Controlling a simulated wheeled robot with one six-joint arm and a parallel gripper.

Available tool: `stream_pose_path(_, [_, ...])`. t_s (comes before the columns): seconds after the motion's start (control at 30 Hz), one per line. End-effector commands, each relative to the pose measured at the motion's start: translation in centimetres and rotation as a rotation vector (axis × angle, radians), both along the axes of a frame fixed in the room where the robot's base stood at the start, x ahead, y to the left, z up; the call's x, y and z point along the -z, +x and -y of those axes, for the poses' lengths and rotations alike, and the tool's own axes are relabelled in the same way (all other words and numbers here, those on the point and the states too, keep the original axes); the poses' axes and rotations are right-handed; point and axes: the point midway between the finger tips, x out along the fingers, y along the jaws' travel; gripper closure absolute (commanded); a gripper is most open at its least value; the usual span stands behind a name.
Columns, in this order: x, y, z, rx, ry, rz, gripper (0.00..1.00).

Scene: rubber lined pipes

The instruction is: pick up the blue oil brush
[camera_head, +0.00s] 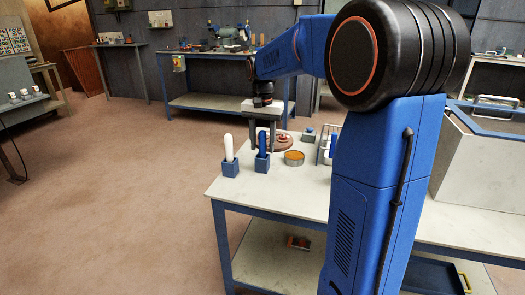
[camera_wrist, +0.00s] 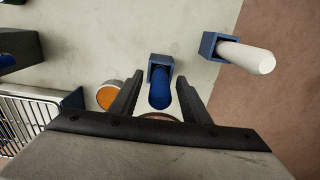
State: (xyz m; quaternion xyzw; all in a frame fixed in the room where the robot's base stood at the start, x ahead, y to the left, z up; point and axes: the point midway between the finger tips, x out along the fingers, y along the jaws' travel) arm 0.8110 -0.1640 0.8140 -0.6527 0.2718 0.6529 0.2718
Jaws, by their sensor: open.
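The blue oil brush (camera_head: 262,143) stands upright in a small blue square holder (camera_head: 262,163) near the table's left front corner. In the wrist view the blue brush (camera_wrist: 160,92) shows from above, between the two fingers of my gripper (camera_wrist: 160,85). My gripper is open, its fingers on either side of the brush with gaps. In the head view my gripper (camera_head: 263,137) hangs above and around the brush area. I cannot tell its exact height over the brush.
A white brush (camera_head: 228,147) stands in a similar blue holder to the left. A round tin with orange contents (camera_head: 294,158) is to the right, a reddish-brown round thing (camera_head: 278,142) is behind, and a wire rack (camera_head: 325,148) is farther right. The table's front left (camera_head: 225,188) is clear.

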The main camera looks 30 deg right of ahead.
Motion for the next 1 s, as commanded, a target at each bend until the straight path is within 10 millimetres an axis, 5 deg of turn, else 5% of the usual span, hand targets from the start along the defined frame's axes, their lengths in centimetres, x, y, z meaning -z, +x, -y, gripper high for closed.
stream_pose_path(0.3, [0.5, 0.0, 0.0, 0.000, 0.000, 0.000, 0.60])
stream_pose_path(0.5, [0.5, 0.0, 0.0, 0.000, 0.000, 0.000, 1.00])
stream_pose_path(0.8, [0.2, 0.0, 0.0, 0.000, 0.000, 0.001, 1.00])
stream_pose_path(1.0, [-2.3, 0.1, 0.0, 0.000, 0.000, 0.003, 1.00])
